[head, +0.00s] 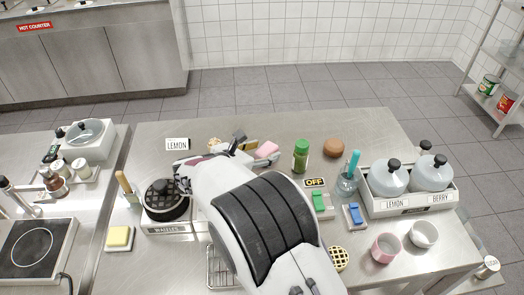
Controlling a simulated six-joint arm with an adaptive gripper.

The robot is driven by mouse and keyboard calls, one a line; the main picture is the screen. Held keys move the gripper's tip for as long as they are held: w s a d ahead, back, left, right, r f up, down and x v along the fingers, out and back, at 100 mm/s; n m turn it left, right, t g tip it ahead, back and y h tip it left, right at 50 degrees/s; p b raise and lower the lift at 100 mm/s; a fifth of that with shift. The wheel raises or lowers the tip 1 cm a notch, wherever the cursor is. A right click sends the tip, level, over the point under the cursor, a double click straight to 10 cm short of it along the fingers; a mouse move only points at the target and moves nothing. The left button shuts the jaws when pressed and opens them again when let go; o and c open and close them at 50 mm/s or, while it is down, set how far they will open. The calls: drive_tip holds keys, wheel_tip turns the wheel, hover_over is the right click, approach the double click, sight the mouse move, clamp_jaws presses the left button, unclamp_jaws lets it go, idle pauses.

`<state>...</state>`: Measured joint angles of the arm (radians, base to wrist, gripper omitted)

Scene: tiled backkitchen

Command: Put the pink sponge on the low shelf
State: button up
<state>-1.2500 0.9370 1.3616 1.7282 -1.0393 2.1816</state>
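A pink block that looks like the pink sponge (267,149) lies on the steel table (290,122), behind my arm and just right of my gripper. My gripper (236,143) is over the back middle of the table, partly covered by my own white and black arm. Its fingers are small and dark here, and I cannot tell whether they are open or shut or touch anything. At the far right stands a metal rack, whose lower visible shelf (476,92) holds cans near its right part; this may be the low shelf.
A waffle iron (165,197) and a LEMON card (177,144) are left of my arm. A green bottle (301,155), a brown round thing (334,147) and a tray of jars (412,205) stand to the right. Floor separates table and rack.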

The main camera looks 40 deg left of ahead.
drive_tip(key=shift+r, duration=0.15)
drive_tip(key=shift+s+r, duration=0.1)
drive_tip(key=shift+s, duration=0.05)
drive_tip(key=v, duration=1.1)
drive_tip(key=shift+s, duration=0.35)
drive_tip(key=shift+w+r, duration=0.1)
drive_tip(key=shift+r, duration=0.1)
